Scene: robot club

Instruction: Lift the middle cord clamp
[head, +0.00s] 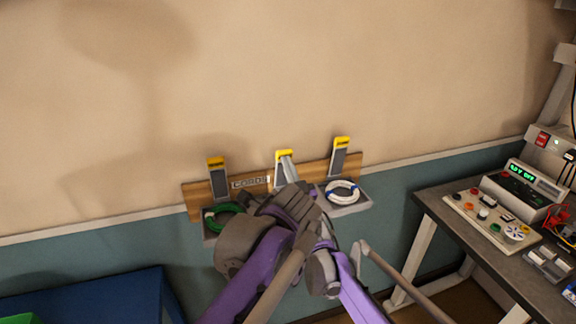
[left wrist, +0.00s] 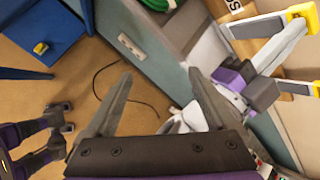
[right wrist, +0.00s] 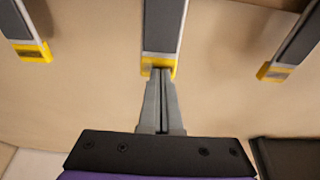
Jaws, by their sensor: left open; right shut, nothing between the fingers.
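Three cord clamps with grey arms and yellow tips stand in a row on a wooden wall board (head: 193,202). The middle cord clamp (head: 283,154) is upright; its lower part is hidden behind my right gripper (head: 286,160). In the right wrist view, the shut, empty fingers of the right gripper (right wrist: 160,74) lie at the yellow tip of the middle clamp (right wrist: 149,67); I cannot tell whether they touch. My left gripper (left wrist: 159,76) is open and empty, lower down in front of the board. In the head view it is hard to pick out among the arms.
A green cord (head: 220,218) lies below the left clamp (head: 217,166) and a white cord (head: 342,191) below the right clamp (head: 340,145). A workbench (head: 436,209) with electronics stands at right, a blue table (head: 120,298) at lower left. The wall above is clear.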

